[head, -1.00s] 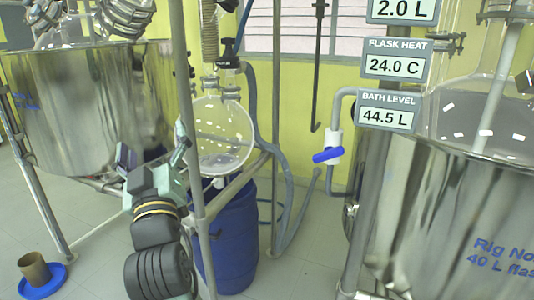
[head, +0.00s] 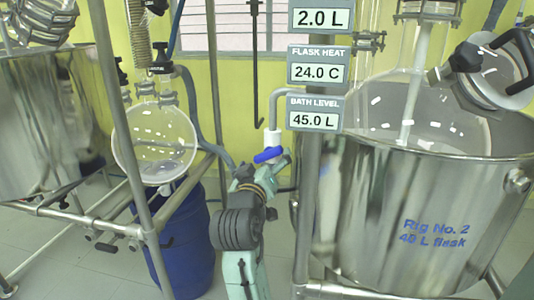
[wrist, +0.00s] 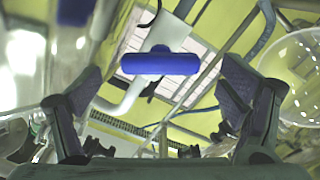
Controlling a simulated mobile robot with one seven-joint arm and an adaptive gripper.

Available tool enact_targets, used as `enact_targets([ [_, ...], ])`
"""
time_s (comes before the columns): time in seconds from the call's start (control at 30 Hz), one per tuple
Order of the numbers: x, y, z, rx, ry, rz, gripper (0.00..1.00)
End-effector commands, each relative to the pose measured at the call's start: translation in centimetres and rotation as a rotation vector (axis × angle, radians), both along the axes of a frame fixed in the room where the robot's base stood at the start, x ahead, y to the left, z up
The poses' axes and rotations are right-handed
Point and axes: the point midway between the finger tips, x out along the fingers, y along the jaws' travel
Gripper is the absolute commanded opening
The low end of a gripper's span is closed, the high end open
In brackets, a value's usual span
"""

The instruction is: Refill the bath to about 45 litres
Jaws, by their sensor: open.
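The bath level display (head: 314,118) reads 45.0 L in the head view. The blue valve handle (head: 267,155) sits on a white valve and pale pipe left of the Rig No. 2 steel bath (head: 420,200). My gripper (head: 262,166) is just in front of and below the handle in the head view. In the wrist view the handle (wrist: 160,64) lies crosswise ahead, between the two spread fingers of my gripper (wrist: 160,88). Nothing is held, and I see no finger touching the handle. The water surface inside the bath is not clear.
Flask heat (head: 318,67) reads 24.0 C. A round glass vessel (head: 155,145) hangs in a metal frame above a blue drum (head: 180,245) on the left. A steel post (head: 310,190) stands close right of my gripper. Another steel bath (head: 45,120) is at far left.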

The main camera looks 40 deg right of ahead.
Motion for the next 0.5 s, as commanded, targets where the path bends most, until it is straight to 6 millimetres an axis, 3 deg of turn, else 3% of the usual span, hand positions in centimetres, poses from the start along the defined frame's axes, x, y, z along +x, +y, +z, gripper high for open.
enact_targets([
  [0.2,1.5,-1.8,0.0,0.0,0.001,0.0,0.9],
  [0.5,1.8,-2.0,0.0,-0.001,-0.001,0.001,0.9],
])
